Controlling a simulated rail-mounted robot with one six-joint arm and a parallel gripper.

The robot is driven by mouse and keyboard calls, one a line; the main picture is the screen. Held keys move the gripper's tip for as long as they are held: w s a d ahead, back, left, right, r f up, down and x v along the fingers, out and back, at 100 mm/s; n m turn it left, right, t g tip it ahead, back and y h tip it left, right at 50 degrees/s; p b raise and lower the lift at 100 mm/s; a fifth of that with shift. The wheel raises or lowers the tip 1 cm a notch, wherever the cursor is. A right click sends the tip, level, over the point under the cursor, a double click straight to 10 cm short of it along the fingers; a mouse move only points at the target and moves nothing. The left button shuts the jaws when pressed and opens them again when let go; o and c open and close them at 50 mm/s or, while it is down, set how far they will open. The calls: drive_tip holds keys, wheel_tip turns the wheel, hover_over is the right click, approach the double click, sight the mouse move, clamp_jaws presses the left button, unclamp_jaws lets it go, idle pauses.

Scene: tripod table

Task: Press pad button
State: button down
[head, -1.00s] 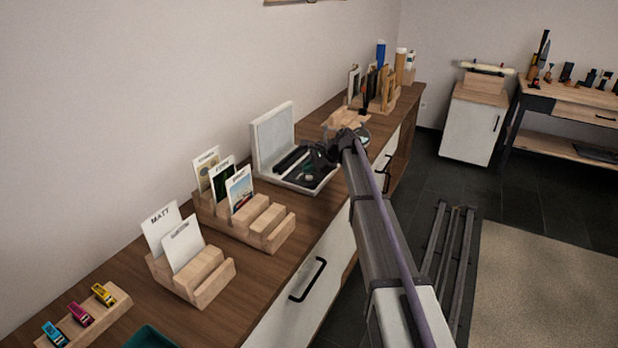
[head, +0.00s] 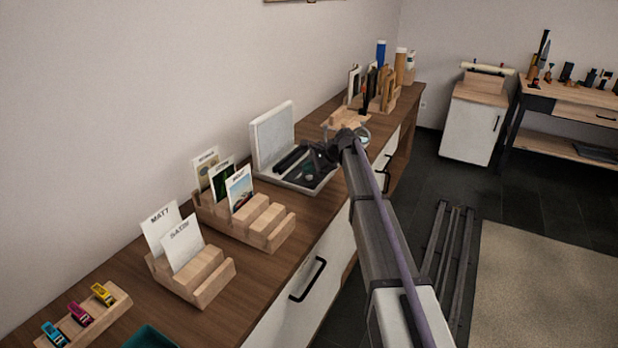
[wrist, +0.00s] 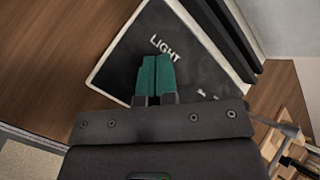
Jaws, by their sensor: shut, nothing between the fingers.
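An open white case (head: 272,135) stands on the wooden counter, its lid raised against the wall side. Its base holds a dark pad, seen in the wrist view as a black panel (wrist: 118,63) with a pale rim and the word LIGHT. A second label right of the fingers is partly hidden. My gripper (wrist: 154,58) has teal fingers, shut together and empty, over the panel just below LIGHT. In the head view my gripper (head: 318,160) is over the right part of the case base. I cannot tell whether the fingertips touch the panel. No button shows clearly; the fingers cover part of the panel.
Black bars (head: 291,158) lie in the case beside the panel. Wooden card holders (head: 262,222) stand nearer on the counter. A wooden stand (head: 346,119) and upright frames (head: 372,82) are behind. Bare counter (wrist: 50,50) lies left of the case in the wrist view.

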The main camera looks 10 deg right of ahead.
sight(309, 177)
drive_tip(key=shift+f, duration=0.4)
drive_tip(key=shift+f+b, duration=0.25)
drive_tip(key=shift+b, duration=0.3)
drive_tip(key=shift+r+p, duration=0.75)
drive_tip(key=shift+p, duration=0.05)
drive_tip(key=shift+r, duration=0.1)
wheel_tip(309, 177, up, 6)
drive_tip(key=p, duration=0.6)
